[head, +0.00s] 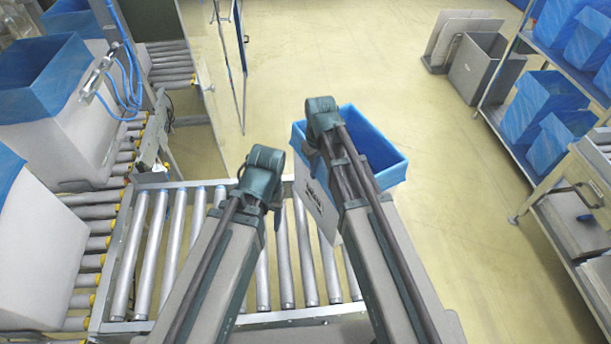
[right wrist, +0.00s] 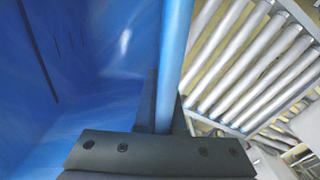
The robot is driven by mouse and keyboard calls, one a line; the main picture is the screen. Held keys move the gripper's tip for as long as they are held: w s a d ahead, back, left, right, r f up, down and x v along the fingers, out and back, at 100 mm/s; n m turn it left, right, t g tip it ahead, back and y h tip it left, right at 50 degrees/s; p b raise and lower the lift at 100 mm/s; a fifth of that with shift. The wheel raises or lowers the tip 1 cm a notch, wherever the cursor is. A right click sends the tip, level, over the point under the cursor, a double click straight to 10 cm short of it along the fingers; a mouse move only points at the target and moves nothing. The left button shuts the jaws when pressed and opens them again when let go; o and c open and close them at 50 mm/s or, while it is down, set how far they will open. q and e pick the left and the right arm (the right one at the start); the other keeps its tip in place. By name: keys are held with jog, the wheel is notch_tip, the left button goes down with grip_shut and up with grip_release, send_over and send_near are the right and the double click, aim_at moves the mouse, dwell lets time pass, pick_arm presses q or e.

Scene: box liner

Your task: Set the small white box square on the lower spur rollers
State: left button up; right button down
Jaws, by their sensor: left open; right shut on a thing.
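The small white box (head: 322,212) has a blue liner (head: 380,150) folded over its rim and dark print on its near face. It stands out at the right side of the spur rollers (head: 170,240), turned at an angle to them. My right gripper (head: 318,140) is shut on the box's near wall; the right wrist view shows the lined rim (right wrist: 174,65) between its fingers. I cannot tell whether the box's bottom touches anything. My left gripper (head: 258,180) is open and empty above the rollers, left of the box. My arms hide part of the box and the rollers.
Large white boxes with blue liners (head: 50,80) stand on another roller line at the left. A shelf with blue-lined boxes (head: 535,105) is at the right. The left spur rollers are bare.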

jog(key=m, duration=0.1)
jog(key=s+a+m, duration=0.1)
jog(key=m, duration=0.1)
jog(key=a+m, duration=0.1)
jog(key=shift+s+a+f, duration=0.15)
jog(key=shift+s+f, duration=0.15)
jog(key=shift+f, duration=0.05)
jog(key=shift+b, duration=0.3)
notch_tip(320, 180, down, 8)
jog(key=b, duration=0.8)
jog(key=shift+f, duration=0.2)
jog(key=shift+c, duration=2.3)
grip_release()
jog(key=shift+r, duration=0.15)
